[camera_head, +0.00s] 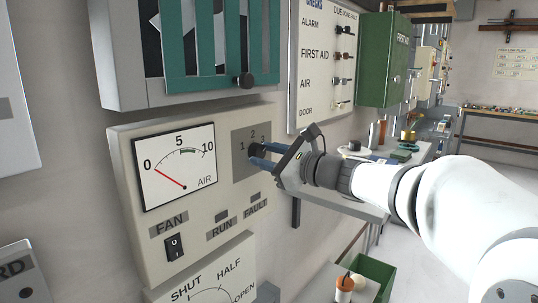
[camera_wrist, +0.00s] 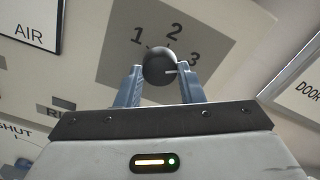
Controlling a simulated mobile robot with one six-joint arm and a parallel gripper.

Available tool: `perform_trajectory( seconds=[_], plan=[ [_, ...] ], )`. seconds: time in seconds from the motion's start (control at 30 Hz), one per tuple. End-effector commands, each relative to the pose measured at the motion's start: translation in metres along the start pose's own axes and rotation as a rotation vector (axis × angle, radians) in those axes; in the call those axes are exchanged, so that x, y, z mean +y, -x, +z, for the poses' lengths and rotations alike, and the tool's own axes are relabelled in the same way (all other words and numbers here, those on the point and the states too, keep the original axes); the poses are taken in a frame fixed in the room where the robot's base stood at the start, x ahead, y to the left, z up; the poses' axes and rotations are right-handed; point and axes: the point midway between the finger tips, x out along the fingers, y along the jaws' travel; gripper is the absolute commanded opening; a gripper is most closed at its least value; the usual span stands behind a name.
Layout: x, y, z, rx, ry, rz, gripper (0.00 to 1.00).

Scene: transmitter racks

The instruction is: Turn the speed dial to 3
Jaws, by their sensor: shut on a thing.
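The speed dial is a round dark knob (camera_wrist: 158,66) on a grey square plate (camera_wrist: 118,62) marked 1, 2 and 3. In the wrist view its short white pointer line lies to the right, on the side of the 3 and a little below that numeral. My gripper (camera_wrist: 161,85) is shut on the knob, with a blue finger on each side of it. In the head view my gripper (camera_head: 255,156) reaches the plate (camera_head: 239,167) from the right, and its fingers hide much of the knob.
The panel has an AIR gauge (camera_head: 176,165) with its red needle near 0, a FAN switch (camera_head: 173,246), and RUN and FAULT lamps. A teal-barred box (camera_head: 150,95) juts out above. A SHUT/HALF/OPEN panel (camera_head: 207,275) is below. A green first aid cabinet (camera_head: 385,60) hangs further right.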

Motion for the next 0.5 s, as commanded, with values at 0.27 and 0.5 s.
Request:
perform_trajectory(
  seconds=[0.27,0.5],
  plan=[
    [0.0013,-0.0005,-0.0005,0.0,-0.002,0.003,0.12],
    [0.0009,-0.0004,-0.0005,0.0,-0.002,0.002,0.53]
  ],
)
